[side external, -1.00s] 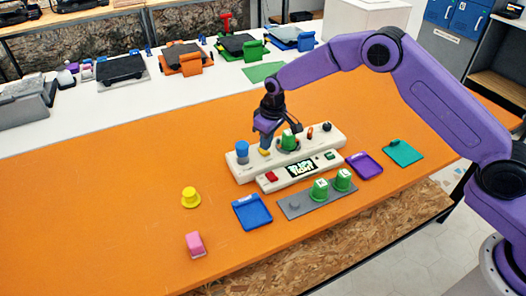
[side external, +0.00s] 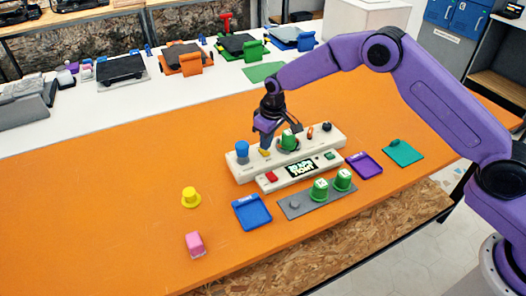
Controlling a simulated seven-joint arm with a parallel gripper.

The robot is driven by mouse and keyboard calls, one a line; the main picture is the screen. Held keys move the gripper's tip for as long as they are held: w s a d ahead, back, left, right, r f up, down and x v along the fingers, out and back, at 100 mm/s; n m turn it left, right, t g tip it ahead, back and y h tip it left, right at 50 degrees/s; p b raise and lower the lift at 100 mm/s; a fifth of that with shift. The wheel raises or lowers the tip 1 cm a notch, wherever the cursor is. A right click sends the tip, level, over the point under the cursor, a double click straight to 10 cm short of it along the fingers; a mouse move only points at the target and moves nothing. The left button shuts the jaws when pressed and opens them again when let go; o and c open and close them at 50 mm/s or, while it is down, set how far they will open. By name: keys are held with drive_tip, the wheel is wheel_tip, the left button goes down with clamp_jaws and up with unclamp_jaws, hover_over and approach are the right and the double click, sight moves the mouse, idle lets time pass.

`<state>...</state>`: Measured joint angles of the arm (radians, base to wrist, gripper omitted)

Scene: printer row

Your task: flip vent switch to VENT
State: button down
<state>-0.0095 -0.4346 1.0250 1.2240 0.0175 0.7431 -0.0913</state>
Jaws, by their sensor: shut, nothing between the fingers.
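A cream control panel (side external: 240,174) stands on the orange table, with a row of parts on its raised back section. A small yellow lever (side external: 264,152) sits on that section, between a blue cylinder and a green cup. A small orange-red switch (side external: 310,132) stands farther right. I cannot read labels that say which of these is the vent switch, or its VENT side. My gripper (side external: 267,144) is shut and empty, pointing down just above the yellow lever. Whether the fingertips touch the lever is too small to tell.
The blue cylinder (side external: 242,149) and green cup (side external: 289,140) stand close on either side of my gripper. A black knob (side external: 327,127) is at the panel's right. In front are a grey plate (side external: 315,205) with green cups, a blue tray (side external: 252,212) and a purple tray (side external: 364,165).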

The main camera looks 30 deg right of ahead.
drive_tip(key=shift+f, duration=0.9)
idle(1.0)
drive_tip(key=shift+r, duration=3.5)
